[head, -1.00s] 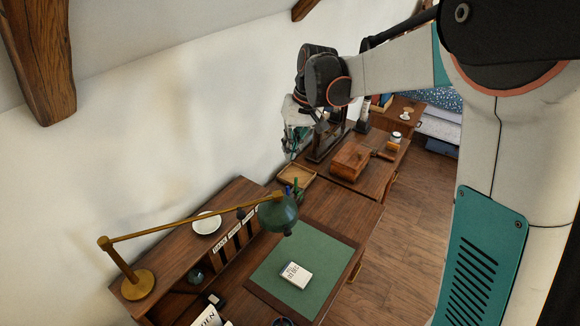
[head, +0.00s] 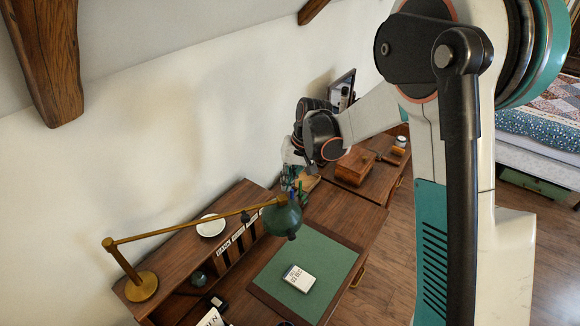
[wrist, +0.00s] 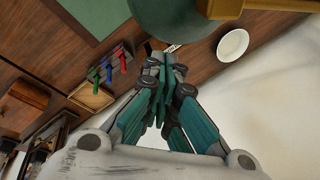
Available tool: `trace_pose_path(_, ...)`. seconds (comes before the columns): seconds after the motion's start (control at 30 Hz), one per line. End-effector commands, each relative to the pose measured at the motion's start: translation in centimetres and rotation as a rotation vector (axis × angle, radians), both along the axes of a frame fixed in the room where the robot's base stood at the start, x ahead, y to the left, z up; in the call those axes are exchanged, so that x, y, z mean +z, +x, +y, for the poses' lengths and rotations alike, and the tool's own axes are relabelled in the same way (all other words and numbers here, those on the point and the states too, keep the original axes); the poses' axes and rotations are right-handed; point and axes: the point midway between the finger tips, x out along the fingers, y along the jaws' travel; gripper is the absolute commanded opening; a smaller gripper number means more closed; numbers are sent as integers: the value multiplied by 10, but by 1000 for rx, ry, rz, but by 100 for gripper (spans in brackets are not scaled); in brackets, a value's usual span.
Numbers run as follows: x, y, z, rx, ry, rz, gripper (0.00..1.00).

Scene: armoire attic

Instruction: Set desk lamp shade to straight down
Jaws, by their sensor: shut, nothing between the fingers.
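The desk lamp has a brass base and arm (head: 180,234) on the desk's upper shelf at the left. Its green shade (head: 283,220) hangs at the arm's right end, over the green desk mat, and looks tilted. In the wrist view the shade (wrist: 180,16) is at the top, just beyond my fingertips, with a brass part beside it. My gripper (wrist: 158,75) is shut and empty. In the head view my gripper (head: 291,178) is behind and above the shade, partly hidden by my wrist. I cannot tell if the fingers touch the shade.
A pen holder with coloured pens (wrist: 112,66) and a wooden tray (wrist: 90,97) stand close to my gripper. A white bowl (head: 210,226) sits on the shelf. A calendar block (head: 298,278) lies on the mat (head: 318,262). A wooden box (head: 355,167) is farther back.

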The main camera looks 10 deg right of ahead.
Motion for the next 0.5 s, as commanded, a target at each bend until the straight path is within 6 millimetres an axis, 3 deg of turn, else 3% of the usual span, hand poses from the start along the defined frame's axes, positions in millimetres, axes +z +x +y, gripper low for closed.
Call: trace_pose_path(0.5,-11,-9,3,0,0,0,0)
